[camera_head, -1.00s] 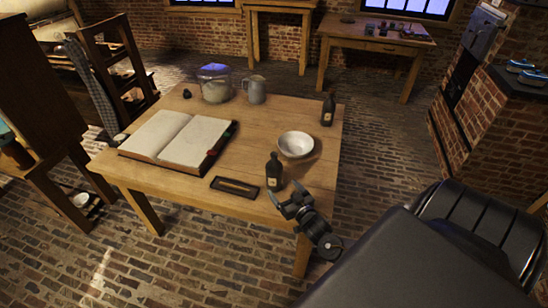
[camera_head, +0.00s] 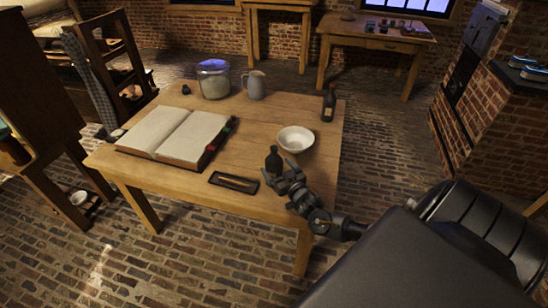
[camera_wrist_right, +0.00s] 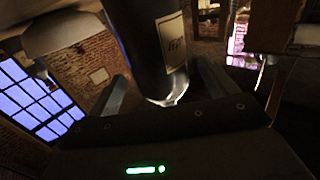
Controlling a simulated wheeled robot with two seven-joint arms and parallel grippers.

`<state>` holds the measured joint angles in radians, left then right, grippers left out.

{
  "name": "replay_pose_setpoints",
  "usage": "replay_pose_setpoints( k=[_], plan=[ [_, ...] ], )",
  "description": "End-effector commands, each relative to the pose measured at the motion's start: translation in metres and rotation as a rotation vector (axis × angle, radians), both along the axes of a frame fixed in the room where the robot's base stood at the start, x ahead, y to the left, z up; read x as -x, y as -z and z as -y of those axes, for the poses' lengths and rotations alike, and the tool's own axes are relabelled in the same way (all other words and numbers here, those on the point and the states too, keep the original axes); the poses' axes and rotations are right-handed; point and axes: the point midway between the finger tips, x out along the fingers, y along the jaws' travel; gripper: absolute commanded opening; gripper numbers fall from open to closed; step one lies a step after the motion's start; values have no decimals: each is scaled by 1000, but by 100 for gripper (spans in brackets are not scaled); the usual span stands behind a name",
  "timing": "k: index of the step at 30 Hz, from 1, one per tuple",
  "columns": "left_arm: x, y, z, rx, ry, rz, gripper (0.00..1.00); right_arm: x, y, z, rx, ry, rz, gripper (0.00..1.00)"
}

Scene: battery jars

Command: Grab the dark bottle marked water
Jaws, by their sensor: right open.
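A dark bottle (camera_head: 273,160) with a narrow neck stands upright near the front right of the wooden table (camera_head: 250,125). My right gripper (camera_head: 283,177) is open at this bottle and hides its lower part. In the right wrist view a dark bottle (camera_wrist_right: 148,38) with a pale label is between the two open fingers (camera_wrist_right: 162,88); the lettering is too small to read surely. A second dark bottle (camera_head: 328,105) with a label stands at the table's far right, its writing unreadable. My left gripper is out of view.
A white bowl (camera_head: 295,139) stands just behind the near bottle. A small dark tray (camera_head: 234,182) lies to its left. An open book (camera_head: 175,135), a glass jar (camera_head: 213,79) and a grey jug (camera_head: 256,85) are farther left and back.

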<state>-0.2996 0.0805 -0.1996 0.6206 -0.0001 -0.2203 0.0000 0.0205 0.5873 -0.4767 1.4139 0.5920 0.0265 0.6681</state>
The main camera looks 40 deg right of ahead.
Motion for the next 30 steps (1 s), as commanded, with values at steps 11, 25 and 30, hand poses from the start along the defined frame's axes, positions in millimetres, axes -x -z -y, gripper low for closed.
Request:
replay_pose_setpoints(
  k=[11, 25, 30],
  plan=[
    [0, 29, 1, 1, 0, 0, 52, -42, 3, 7, 1, 0, 0, 85],
    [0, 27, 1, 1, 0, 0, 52, -41, 3, 6, 0, 0, 0, 48],
    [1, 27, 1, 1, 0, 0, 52, -41, 3, 6, 0, 0, 0, 26]
  ],
)
